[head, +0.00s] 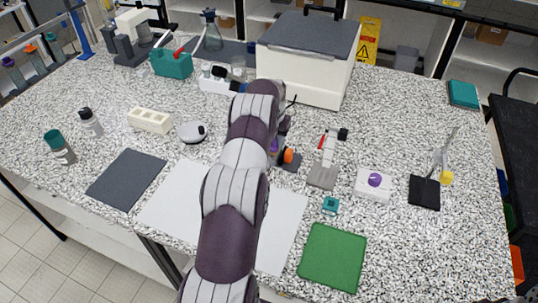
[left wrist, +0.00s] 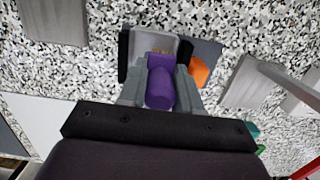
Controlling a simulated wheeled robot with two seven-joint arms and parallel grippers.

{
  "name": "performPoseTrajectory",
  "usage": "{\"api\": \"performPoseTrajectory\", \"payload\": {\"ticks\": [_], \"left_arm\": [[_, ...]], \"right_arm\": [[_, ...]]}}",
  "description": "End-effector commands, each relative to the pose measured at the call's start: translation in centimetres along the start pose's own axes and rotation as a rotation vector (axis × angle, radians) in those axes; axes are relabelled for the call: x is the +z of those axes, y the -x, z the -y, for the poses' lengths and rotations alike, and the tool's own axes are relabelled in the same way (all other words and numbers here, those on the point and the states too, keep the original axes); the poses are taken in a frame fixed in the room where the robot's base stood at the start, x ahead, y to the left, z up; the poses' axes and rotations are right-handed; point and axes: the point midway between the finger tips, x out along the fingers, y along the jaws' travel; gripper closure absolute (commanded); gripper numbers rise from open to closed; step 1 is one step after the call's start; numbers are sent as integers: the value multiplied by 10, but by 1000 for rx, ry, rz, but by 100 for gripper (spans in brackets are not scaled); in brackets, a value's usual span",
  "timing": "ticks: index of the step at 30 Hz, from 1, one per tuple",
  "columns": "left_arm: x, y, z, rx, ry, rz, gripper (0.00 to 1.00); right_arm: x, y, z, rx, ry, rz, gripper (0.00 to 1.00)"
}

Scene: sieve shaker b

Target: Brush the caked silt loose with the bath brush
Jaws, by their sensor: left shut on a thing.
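My left gripper (left wrist: 160,82) is shut on a purple cylinder, which looks like the handle of the bath brush (left wrist: 160,90). In the head view, my arm hides most of the gripper. Only a sliver of purple shows at the arm's right edge, beside an orange round part (head: 288,156). In the left wrist view, the purple cylinder reaches towards a light grey, dark-sided object with a small tan patch (left wrist: 162,53) at its end. I cannot tell whether that patch is bristles or caked silt, or whether the brush touches the object. My right gripper is not in view.
A grey stand with a red part (head: 322,170), a white block with a purple knob (head: 373,185) and a black pad (head: 424,193) lie to the right. A green mat (head: 332,258) is in front. A large white box (head: 300,78) stands behind.

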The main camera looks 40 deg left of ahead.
Motion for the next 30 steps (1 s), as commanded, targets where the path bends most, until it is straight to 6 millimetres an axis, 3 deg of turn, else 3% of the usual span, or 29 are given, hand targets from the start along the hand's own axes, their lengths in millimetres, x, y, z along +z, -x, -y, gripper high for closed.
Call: {"api": "performPoseTrajectory", "payload": {"ticks": [1, 15, 30], "left_arm": [[2, 13, 0, 0, 0, 1, 97], [8, 73, 0, 0, 0, -1, 97], [8, 72, 0, 0, 0, -1, 97]], "right_arm": [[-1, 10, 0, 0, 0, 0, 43], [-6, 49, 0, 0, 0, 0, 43], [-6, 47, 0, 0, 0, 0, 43]]}}
